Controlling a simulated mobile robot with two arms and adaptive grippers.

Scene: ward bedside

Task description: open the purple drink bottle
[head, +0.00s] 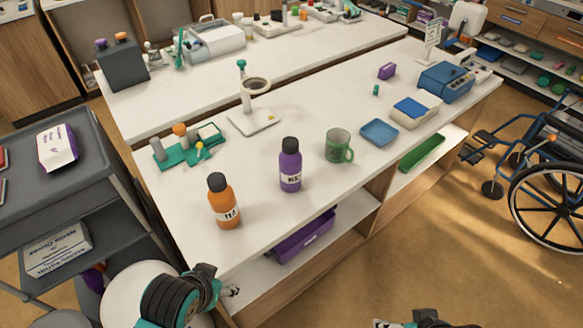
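The purple drink bottle (290,167) stands upright on the white table, with its black cap (290,144) on and a white label facing me. An orange bottle (223,203) with a black cap stands to its left and nearer the front edge. My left gripper (232,291) is low at the bottom left, past the table's front edge and apart from both bottles. My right gripper (384,323) shows only in part at the bottom edge, well away from the table. Whether either is open cannot be made out, and I see nothing held in them.
A green mug (338,146) stands right of the purple bottle, with a blue tray (379,132) beyond it. A stand with a ring (254,121) and a green rack (188,148) are behind. The white tabletop (270,217) is clear in front of the bottle. A wheelchair (545,190) is at right.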

